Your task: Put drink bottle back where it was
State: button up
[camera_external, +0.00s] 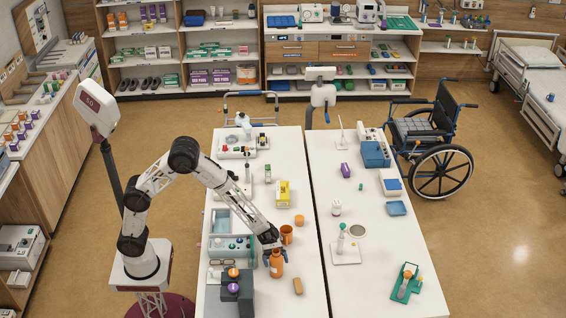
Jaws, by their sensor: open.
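An orange bottle (276,267), which looks like the drink bottle, stands upright near the front of the left white table (310,283). My gripper (275,256) reaches down at its top from the upper left. The dark fingers are open, one on each side of the bottle's upper part. I cannot tell whether they touch it. The gripper partly hides the bottle's top. An orange cup (286,235) stands just behind the gripper.
A smaller orange container (299,220) and a yellow box (284,192) stand farther back. A narrow gap separates the two tables.

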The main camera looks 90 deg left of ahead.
jog(key=shift+s+a, duration=0.25)
jog(key=shift+a, duration=0.8)
jog(key=shift+s+a, duration=0.2)
jog(key=shift+a, duration=0.85)
jog(key=shift+a+r, duration=0.2)
jog(key=s+a+r+m+g+y, duration=0.1)
jog(key=s+a+r+m+y, duration=0.2)
jog(key=a+r, duration=0.35)
jog(key=s+a+r+m, duration=0.3)
jog(key=a+r+m, duration=0.15)
jog(key=r, duration=0.25)
jog(key=s+a+r+m+y, duration=0.1)
jog(key=s+m+y, duration=0.5)
jog(key=s, duration=1.3)
jog(key=s+a+r+m+y, duration=0.2)
jog(key=s+m+y, duration=0.5)
jog(key=s, duration=1.2)
jog(key=shift+s+a+r+y, duration=0.2)
jog(key=shift+s+r+y, duration=0.05)
jog(key=shift+r+y, duration=0.5)
